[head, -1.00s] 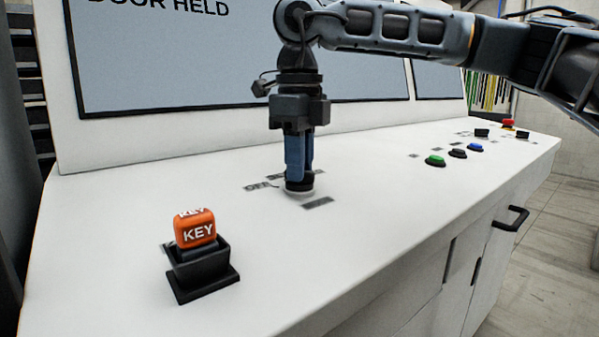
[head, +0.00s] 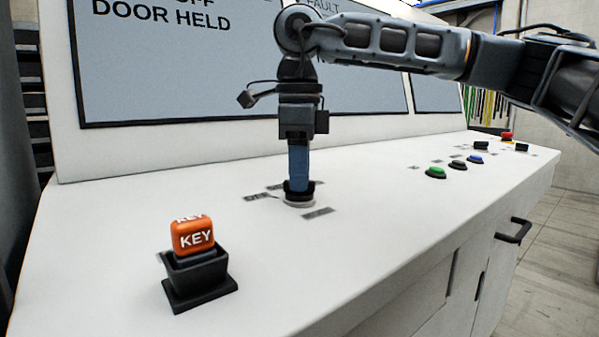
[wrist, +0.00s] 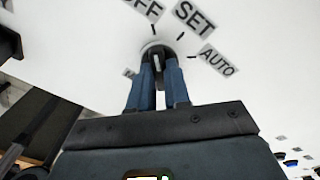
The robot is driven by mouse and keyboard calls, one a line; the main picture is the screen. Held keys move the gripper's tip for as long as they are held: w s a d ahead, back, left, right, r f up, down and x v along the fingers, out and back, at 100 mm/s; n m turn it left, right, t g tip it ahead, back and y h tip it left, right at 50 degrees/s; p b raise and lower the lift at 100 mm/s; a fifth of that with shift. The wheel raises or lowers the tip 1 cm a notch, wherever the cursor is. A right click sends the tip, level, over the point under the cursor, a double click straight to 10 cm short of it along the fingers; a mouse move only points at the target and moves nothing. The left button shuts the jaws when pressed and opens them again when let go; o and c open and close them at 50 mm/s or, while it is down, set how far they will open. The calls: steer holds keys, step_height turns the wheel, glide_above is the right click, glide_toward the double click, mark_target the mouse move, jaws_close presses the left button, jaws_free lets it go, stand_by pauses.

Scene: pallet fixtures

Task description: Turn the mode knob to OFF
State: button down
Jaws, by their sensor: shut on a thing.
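The mode knob (head: 299,195) is black on a pale round base on the white panel. My gripper (head: 299,180) points straight down at it, with its blue fingers shut on the knob. In the wrist view the fingertips (wrist: 157,70) sit on either side of the knob (wrist: 157,52), hiding part of it. The OFF label (wrist: 146,9), SET label (wrist: 194,17) and AUTO label (wrist: 216,61) lie around it. A light mark on the knob lies roughly toward the OFF tick; its exact setting is hard to tell.
An orange KEY block (head: 194,238) sits in a black holder (head: 197,279) at the front left. A green button (head: 436,172), a blue button (head: 475,158) and a red button (head: 506,136) are to the right. A screen (head: 180,75) reading DOOR HELD stands behind.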

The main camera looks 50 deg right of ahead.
steer(key=c, duration=1.1)
jaws_free()
steer(key=shift+r, duration=0.1)
step_height(320, 180, up, 8)
steer(key=p, duration=0.4)
steer(key=shift+p, duration=0.4)
steer(key=shift+f, duration=0.2)
